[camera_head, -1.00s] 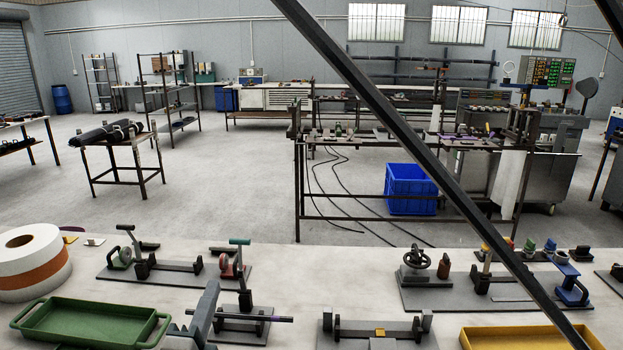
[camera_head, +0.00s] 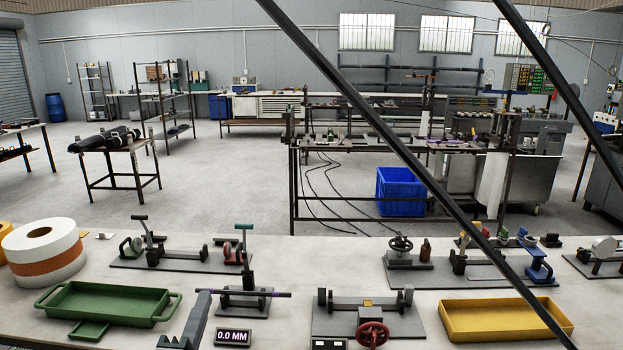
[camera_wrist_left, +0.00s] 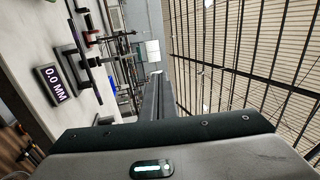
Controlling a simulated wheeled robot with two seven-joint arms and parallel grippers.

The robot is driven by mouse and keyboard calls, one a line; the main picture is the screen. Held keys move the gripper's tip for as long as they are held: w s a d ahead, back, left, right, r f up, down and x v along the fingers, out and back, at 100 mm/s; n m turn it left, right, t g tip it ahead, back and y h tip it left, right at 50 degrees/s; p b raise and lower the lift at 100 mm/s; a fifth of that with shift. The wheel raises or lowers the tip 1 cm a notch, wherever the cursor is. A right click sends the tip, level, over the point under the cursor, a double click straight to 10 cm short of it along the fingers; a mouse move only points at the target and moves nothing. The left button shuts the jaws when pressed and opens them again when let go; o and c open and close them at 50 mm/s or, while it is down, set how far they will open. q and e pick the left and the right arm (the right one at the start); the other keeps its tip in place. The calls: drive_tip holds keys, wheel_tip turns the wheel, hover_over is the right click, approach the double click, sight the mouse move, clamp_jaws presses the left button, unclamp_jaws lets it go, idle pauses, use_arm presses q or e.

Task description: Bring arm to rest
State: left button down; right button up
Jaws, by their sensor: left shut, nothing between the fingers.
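My left gripper (camera_head: 203,301) comes up from the lower left of the head view, its grey fingers shut and empty. In the left wrist view the closed fingers (camera_wrist_left: 156,88) point away from the camera, with nothing between them. In the head view they overlap the left end of a thin dark rod (camera_head: 262,293) lying across a small grey fixture (camera_head: 243,305). I cannot tell whether they touch. My right gripper is not in view.
The bench holds a green tray (camera_head: 60,300), a display reading 0.0 MM (camera_head: 233,338), a fixture with a red handwheel (camera_head: 372,334) and a yellow tray (camera_head: 447,318). A tape roll (camera_head: 22,252) stands at left. Dark diagonal bars (camera_head: 400,150) cross the view.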

use_arm(q)
drive_tip(key=s+a+f+n+g+y, duration=0.15)
drive_tip(key=s+f+n+g, duration=0.35)
drive_tip(key=f, duration=0.5)
drive_tip(key=s+a+f+n+g+y, duration=0.1)
drive_tip(key=s+a+f+n+g, duration=0.35)
drive_tip(key=f, duration=0.65)
drive_tip(key=s+d+f+n+g+h, duration=0.1)
drive_tip(key=s+d+f+n+g, duration=0.2)
drive_tip(key=s, duration=0.5)
drive_tip(key=s+f+n+g, duration=0.2)
drive_tip(key=s+f, duration=0.4)
drive_tip(key=s, duration=0.3)
drive_tip(key=s+d+f+n+g+h, duration=0.1)
drive_tip(key=s+d+f+n+g, duration=0.2)
drive_tip(key=s, duration=0.5)
wheel_tip(320, 180, down, 31)
drive_tip(key=s+a+m+b, duration=0.1)
drive_tip(key=a+m+b, duration=0.1)
drive_tip(key=s+a+f+g+b, duration=0.1)
drive_tip(key=s+a+f+g, duration=0.1)
drive_tip(key=s+f, duration=1.6)
drive_tip(key=shift+a+f+b, duration=0.35)
drive_tip(key=shift+f, duration=0.35)
